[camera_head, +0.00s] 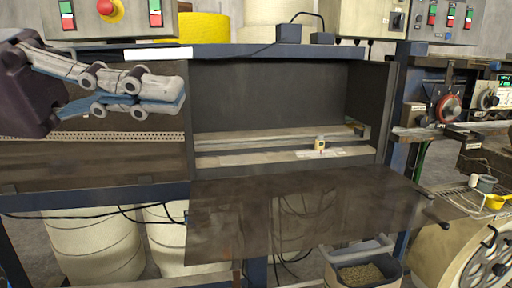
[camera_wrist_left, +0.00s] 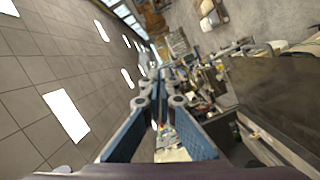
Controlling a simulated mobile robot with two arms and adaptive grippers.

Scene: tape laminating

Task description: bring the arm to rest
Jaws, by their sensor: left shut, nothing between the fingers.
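My left gripper (camera_head: 181,95) comes in from the left in the head view, its fingers pointing right in front of the upper left of the machine's dark cabinet (camera_head: 265,100). The two fingers lie close together with nothing between them. In the left wrist view the finger pads of the left gripper (camera_wrist_left: 161,80) run away from the camera and converge. The gripper appears apart from the cabinet. My right gripper does not show in either view.
A dark open flap (camera_head: 300,215) juts out below the cabinet. A small pale block (camera_head: 320,144) sits on the ledge inside. A red emergency button (camera_head: 109,9) is above the gripper.

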